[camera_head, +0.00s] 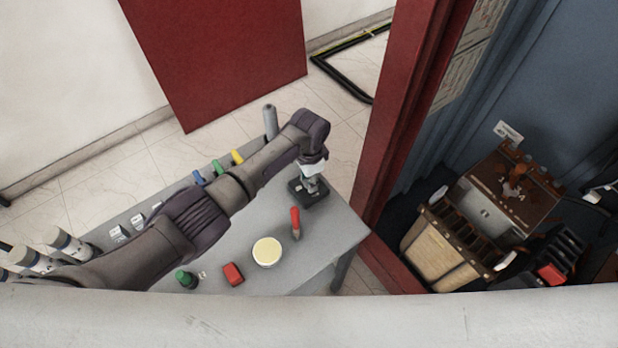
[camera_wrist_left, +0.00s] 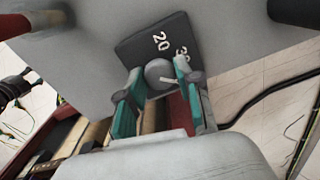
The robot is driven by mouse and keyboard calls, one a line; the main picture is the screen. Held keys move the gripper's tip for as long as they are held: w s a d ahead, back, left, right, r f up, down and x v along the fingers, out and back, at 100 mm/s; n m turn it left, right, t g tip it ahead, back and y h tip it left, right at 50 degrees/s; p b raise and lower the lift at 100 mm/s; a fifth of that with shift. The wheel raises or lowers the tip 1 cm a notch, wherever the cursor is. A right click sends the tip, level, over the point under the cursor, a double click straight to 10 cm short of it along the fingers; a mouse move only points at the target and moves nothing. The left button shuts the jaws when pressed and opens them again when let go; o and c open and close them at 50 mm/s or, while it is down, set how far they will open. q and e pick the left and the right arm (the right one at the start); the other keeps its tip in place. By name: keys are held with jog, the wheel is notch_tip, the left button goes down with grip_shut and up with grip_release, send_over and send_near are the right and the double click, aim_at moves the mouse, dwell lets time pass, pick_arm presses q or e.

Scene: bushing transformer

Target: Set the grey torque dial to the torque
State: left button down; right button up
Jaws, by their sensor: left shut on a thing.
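The torque dial is a round grey knob (camera_wrist_left: 160,74) on a dark plate (camera_wrist_left: 140,42) with white numbers; "20" is readable, and a second number beginning with 3 is partly covered. A pale pointer line shows on the knob's right side. My left gripper (camera_wrist_left: 162,88) is shut on the knob, one teal-padded finger on each side. In the head view my left gripper (camera_head: 312,178) points down over the dark dial plate (camera_head: 318,194) near the table's far right corner, and hides most of the dial. My right gripper is not in view.
The grey table (camera_head: 325,240) also holds a red-handled tool (camera_head: 295,222), a round cream-topped tub (camera_head: 267,251), a red block (camera_head: 233,274) and a green item (camera_head: 187,279). A grey cylinder (camera_head: 270,122) stands at the back edge. A red door frame (camera_head: 392,130) rises just right of the table.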

pick_arm(q)
jog(key=shift+m, duration=2)
jog(key=c, duration=0.8)
grip_release()
jog(key=shift+o, duration=0.2)
jog(key=shift+r, duration=0.1)
notch_tip(320, 180, up, 12)
jog(key=shift+d, duration=0.1)
